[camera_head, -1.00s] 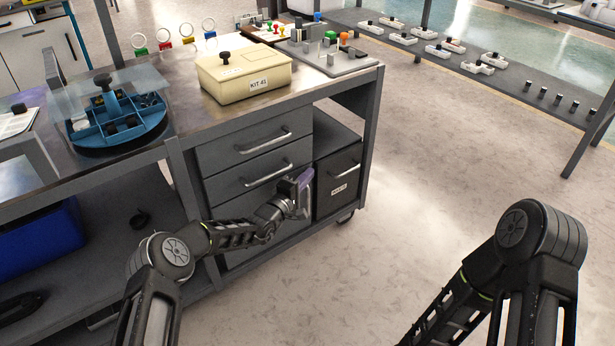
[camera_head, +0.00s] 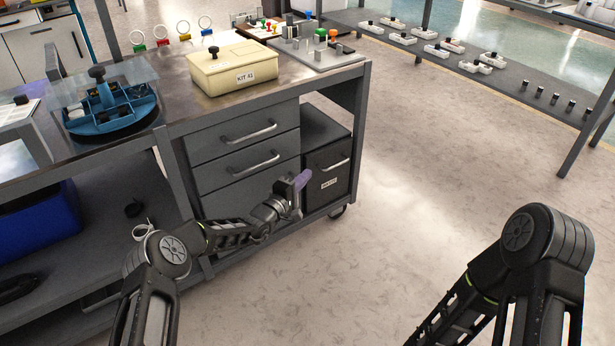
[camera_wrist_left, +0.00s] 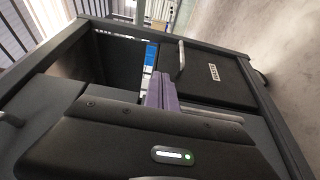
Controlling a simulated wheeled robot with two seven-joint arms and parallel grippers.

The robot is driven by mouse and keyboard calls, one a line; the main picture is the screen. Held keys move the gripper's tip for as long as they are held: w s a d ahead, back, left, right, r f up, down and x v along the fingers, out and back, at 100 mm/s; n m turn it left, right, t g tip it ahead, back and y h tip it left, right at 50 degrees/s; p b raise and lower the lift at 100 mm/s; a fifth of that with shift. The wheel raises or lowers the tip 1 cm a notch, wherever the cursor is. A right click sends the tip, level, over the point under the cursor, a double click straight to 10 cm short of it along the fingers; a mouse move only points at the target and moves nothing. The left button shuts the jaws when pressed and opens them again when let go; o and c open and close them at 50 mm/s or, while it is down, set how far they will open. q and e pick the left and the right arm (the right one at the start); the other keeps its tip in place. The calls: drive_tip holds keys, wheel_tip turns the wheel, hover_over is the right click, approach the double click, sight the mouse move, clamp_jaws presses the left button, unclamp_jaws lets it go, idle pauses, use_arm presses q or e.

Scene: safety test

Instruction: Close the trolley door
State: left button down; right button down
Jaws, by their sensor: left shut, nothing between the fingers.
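The trolley door (camera_head: 331,170) is a dark panel with a bar handle and a white label, low at the right end of the trolley (camera_head: 181,180). It also shows in the left wrist view (camera_wrist_left: 212,83), beyond my fingers. In the left wrist view the fingers (camera_wrist_left: 161,92) point toward the door's handle side; contact is unclear. My right arm shows, but its gripper is out of frame.
Grey drawers (camera_head: 243,150) with bar handles are left of the door. A cream kit box (camera_head: 232,70) and a blue divided tray (camera_head: 108,108) stand on top. A blue bin (camera_head: 40,228) sits on the lower shelf.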

use_arm(q)
drive_tip(key=s+d+p, duration=0.4)
drive_tip(key=s+d, duration=0.1)
drive_tip(key=s, duration=0.2)
drive_tip(key=shift+d, duration=0.3)
